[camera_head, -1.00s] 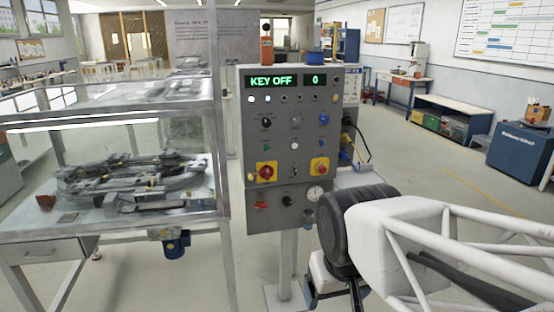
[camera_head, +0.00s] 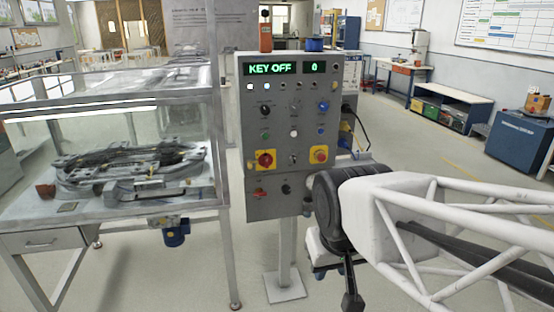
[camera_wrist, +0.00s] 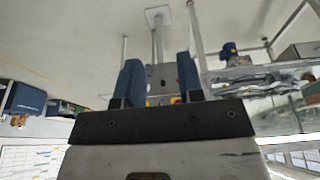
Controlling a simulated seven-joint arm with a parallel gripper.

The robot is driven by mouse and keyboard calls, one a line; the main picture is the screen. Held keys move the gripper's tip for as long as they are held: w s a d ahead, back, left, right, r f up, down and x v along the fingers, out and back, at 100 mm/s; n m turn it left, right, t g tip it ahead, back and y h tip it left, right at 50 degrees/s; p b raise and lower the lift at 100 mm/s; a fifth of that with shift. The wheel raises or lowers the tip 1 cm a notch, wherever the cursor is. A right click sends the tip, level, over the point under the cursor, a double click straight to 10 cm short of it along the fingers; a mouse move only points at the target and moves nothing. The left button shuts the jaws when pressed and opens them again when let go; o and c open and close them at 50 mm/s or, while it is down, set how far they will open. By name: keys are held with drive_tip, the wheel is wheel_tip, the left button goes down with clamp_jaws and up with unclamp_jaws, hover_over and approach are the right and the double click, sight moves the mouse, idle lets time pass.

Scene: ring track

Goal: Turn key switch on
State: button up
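The grey control panel (camera_head: 279,130) stands upright on a post, with a green display (camera_head: 283,68) reading "KEY OFF" and "0". A small silver switch (camera_head: 294,159) sits between a red rotary knob on a yellow plate (camera_head: 265,160) and a red button on a yellow plate (camera_head: 319,154); it may be the key switch, but it is too small to be sure. My gripper (camera_wrist: 158,68) shows in the wrist view with two blue fingers apart and nothing between them. The panel shows upside down beyond the fingers, apart from them. My arm covers the panel's lower right corner.
A glass-sided case (camera_head: 110,150) holding a ring track stands close left of the panel. A black cable (camera_head: 360,130) hangs at the panel's right side. A blue cabinet (camera_head: 522,142) stands far right. The floor in front of the panel is mostly clear.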

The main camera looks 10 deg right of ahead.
drive_tip(key=w+d+f+t+h, duration=0.1)
drive_tip(key=w+d+t, duration=0.25)
drive_tip(key=w, duration=1.65)
drive_tip(key=w+d+t, duration=0.3)
drive_tip(key=w+t, duration=0.1)
drive_tip(key=w, duration=1.5)
drive_tip(key=w+d+f+t, duration=0.2)
drive_tip(key=w+f, duration=0.1)
drive_tip(key=w, duration=0.4)
drive_tip(key=w+d+f+t, duration=0.1)
drive_tip(key=w+d+f, duration=0.1)
drive_tip(key=w, duration=0.5)
drive_tip(key=t+y, duration=0.1)
drive_tip(key=t, duration=0.3)
approach(294, 159)
drive_tip(key=w+r, duration=0.1)
drive_tip(key=shift+w+d+f, duration=0.25)
drive_tip(key=shift+w+f, duration=0.05)
drive_tip(key=shift+w, duration=0.4)
drive_tip(key=shift+w, duration=0.15)
drive_tip(key=shift+w, duration=3.7)
